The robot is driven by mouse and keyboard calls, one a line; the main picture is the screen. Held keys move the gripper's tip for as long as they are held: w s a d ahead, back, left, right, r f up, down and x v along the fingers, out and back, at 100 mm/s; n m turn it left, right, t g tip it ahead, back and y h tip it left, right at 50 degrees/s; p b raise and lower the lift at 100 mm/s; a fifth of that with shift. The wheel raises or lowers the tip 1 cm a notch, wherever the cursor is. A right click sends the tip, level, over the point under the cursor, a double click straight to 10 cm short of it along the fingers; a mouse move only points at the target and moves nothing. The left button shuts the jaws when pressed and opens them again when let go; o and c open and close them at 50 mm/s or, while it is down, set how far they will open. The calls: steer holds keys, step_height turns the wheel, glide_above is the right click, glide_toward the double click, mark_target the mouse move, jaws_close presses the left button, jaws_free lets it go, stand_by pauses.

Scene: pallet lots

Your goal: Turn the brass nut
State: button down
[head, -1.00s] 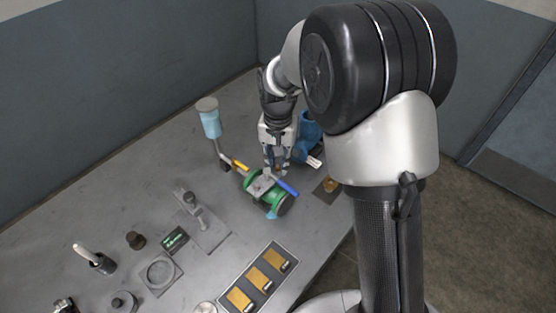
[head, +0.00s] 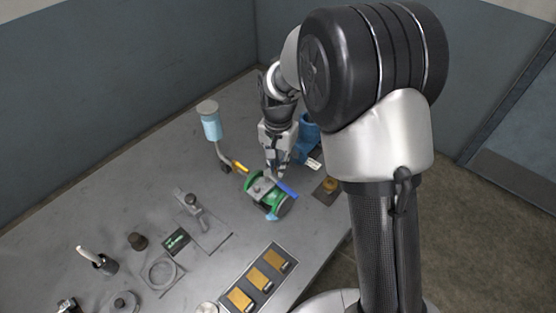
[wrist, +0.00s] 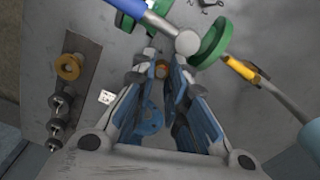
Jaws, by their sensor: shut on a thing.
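In the head view my gripper (head: 276,172) points down just behind the valve (head: 262,196), which has green flanges and a blue handle. The nut is hidden by the fingers there. The valve's green flange (wrist: 212,43) lies just beyond my fingertips in the wrist view.
A blue object (head: 307,140) stands close behind my gripper. A brass ring (wrist: 69,66) sits on a dark plate to the right of the valve in the head view. A light-blue cylinder (head: 210,122) stands at left. Trays and small parts occupy the front.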

steer(key=shift+m+p, duration=0.75)
steer(key=shift+m, duration=1.15)
steer(key=c, duration=1.6)
jaws_free()
steer(key=shift+d, duration=0.1)
steer(key=shift+r, duration=0.15)
step_height(320, 180, up, 12)
steer(key=shift+f, duration=0.1)
